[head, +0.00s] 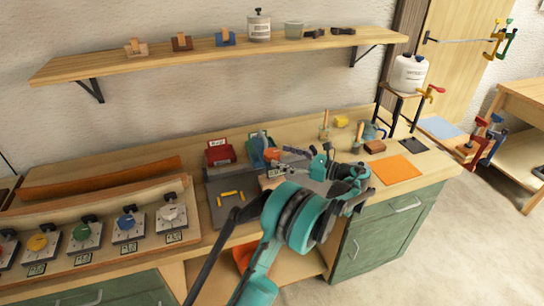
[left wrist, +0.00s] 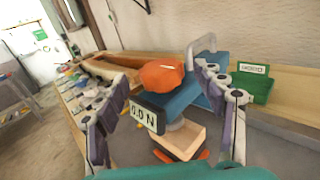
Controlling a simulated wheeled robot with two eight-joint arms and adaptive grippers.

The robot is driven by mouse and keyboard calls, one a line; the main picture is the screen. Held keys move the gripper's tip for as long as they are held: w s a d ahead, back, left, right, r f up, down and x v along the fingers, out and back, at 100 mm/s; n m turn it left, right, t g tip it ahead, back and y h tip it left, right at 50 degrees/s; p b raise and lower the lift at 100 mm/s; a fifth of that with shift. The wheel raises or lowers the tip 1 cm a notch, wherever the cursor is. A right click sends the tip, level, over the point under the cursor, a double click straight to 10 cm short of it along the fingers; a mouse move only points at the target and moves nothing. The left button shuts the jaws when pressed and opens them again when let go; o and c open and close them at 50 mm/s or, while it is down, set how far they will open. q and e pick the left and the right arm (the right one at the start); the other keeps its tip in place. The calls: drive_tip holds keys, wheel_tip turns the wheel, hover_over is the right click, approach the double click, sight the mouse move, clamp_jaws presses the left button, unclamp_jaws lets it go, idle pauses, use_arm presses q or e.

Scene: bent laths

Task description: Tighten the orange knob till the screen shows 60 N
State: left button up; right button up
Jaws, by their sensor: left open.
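The orange knob (left wrist: 161,74) sits on a blue clamp-like device (left wrist: 186,97) in the left wrist view. A small screen (left wrist: 146,116) on its front appears to read 0.0 N. In the head view the knob (head: 272,154) shows small above the grey mat, with the screen (head: 275,172) just below it. My left gripper (left wrist: 165,112) is open, its fingers spread to either side of the knob and screen, with nothing between them gripped. In the head view my left gripper (head: 291,158) is close to the knob, partly hidden by its own wrist. My right gripper is not in view.
A red box (head: 219,152) and a green labelled block (left wrist: 252,83) stand near the device. A row of coloured dials (head: 83,233) is at left. An orange sheet (head: 397,168) lies at right.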

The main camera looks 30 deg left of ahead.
sight(279, 155)
use_arm(q)
drive_tip(key=shift+s+a+b, duration=0.2)
drive_tip(key=shift+a+b, duration=0.25)
drive_tip(key=shift+a, duration=1.8)
drive_tip(key=c, duration=1.2)
drive_tip(key=shift+o, duration=0.2)
